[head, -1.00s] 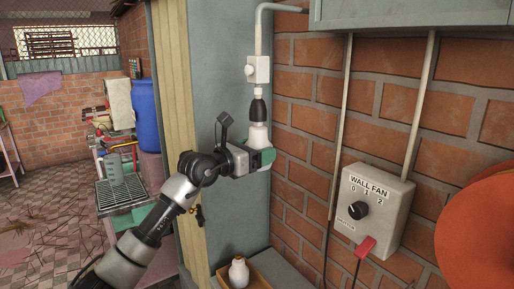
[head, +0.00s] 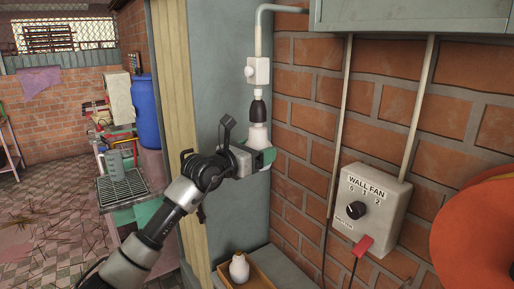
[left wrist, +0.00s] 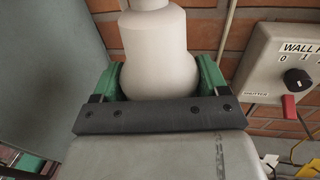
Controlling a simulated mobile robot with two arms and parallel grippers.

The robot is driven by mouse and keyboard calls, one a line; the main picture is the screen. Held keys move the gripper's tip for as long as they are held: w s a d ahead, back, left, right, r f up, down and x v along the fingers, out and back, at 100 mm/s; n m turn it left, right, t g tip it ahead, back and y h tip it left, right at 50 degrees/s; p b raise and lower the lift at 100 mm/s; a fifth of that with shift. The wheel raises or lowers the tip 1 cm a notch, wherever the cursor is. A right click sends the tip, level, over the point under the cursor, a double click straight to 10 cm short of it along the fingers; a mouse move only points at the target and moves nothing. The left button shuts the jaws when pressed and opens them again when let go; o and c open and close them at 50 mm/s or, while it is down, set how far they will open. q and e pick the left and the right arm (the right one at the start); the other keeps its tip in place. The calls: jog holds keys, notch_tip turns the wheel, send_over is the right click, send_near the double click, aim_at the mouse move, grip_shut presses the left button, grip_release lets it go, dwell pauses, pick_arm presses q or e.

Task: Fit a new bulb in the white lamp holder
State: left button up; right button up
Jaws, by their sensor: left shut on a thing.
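A dark lamp holder (head: 258,108) with a white upper part hangs below a white box on the grey post. A white bulb (head: 257,133) is directly under it, upright with its neck up. The neck meets the holder's lower rim; I cannot tell how far it is seated. My left gripper (head: 266,157) is shut on this bulb. In the left wrist view, the green-padded fingers of the gripper (left wrist: 158,82) are on either side of the white bulb (left wrist: 155,50). A second white bulb (head: 239,268) stands in an open tray below. My right gripper is not in view.
The brown tray (head: 262,278) sits on a grey ledge at the post's foot. A wall fan control box (head: 371,208) with a red-handled part (head: 364,246) is on the brick wall to the right. A red-orange round object (head: 480,225) is at the right edge.

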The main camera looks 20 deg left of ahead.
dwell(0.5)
pick_arm(q)
jog(key=shift+r+n+t+y+p, duration=0.1)
jog(key=shift+n+t+y+p, duration=0.25)
jog(key=shift+y+p, duration=0.2)
jog(key=shift+n+t+y, duration=0.25)
jog(key=shift+n+y, duration=0.3)
jog(key=shift+y, duration=0.2)
jog(key=o, duration=1)
jog(key=shift+c, duration=0.2)
